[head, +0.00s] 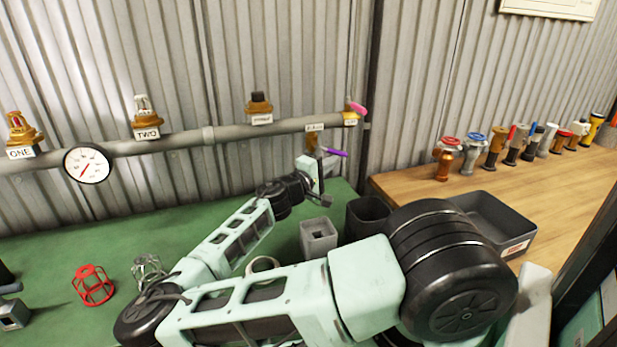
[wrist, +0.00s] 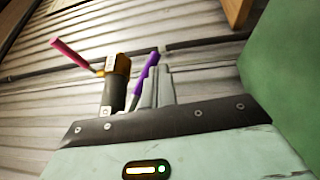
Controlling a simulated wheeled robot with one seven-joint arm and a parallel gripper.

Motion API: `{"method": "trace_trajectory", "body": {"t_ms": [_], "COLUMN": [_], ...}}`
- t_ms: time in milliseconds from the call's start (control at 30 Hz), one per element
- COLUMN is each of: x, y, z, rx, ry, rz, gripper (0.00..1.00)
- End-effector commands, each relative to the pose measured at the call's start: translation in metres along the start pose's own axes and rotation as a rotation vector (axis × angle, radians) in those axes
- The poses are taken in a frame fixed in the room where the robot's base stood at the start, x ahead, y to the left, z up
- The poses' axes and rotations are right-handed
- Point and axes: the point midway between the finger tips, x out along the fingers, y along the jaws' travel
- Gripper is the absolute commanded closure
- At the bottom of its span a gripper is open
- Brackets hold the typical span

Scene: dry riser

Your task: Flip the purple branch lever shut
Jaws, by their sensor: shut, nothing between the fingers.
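The purple branch lever (head: 335,152) sticks out to the right, tilted slightly down, from a small brass valve (head: 312,140) under the right end of the grey pipe. In the wrist view the purple lever (wrist: 146,76) runs up and to the right, close along the left side of my gripper's fingers (wrist: 161,88). I cannot tell whether they touch. My gripper (head: 326,164) is shut and empty, just below the lever in the head view, with its fingertips partly hidden. A pink lever (head: 357,108) sits at the pipe's end and also shows in the wrist view (wrist: 72,54).
The grey pipe (head: 225,133) runs along the corrugated wall with several labelled fittings and a gauge (head: 87,164). Below, a grey square holder (head: 318,236) and a dark bin (head: 367,216) stand near my arm. A black tray (head: 495,222) lies on the wooden bench at right.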

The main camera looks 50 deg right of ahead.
Motion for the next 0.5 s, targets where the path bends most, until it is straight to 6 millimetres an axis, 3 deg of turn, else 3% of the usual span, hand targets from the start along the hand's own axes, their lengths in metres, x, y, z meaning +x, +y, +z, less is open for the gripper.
{"method": "trace_trajectory", "body": {"t_ms": [500], "x": [0.012], "y": [0.013], "z": [0.006], "rx": [0.007], "ry": [-0.002], "rz": [-0.010], "gripper": [1.00]}}
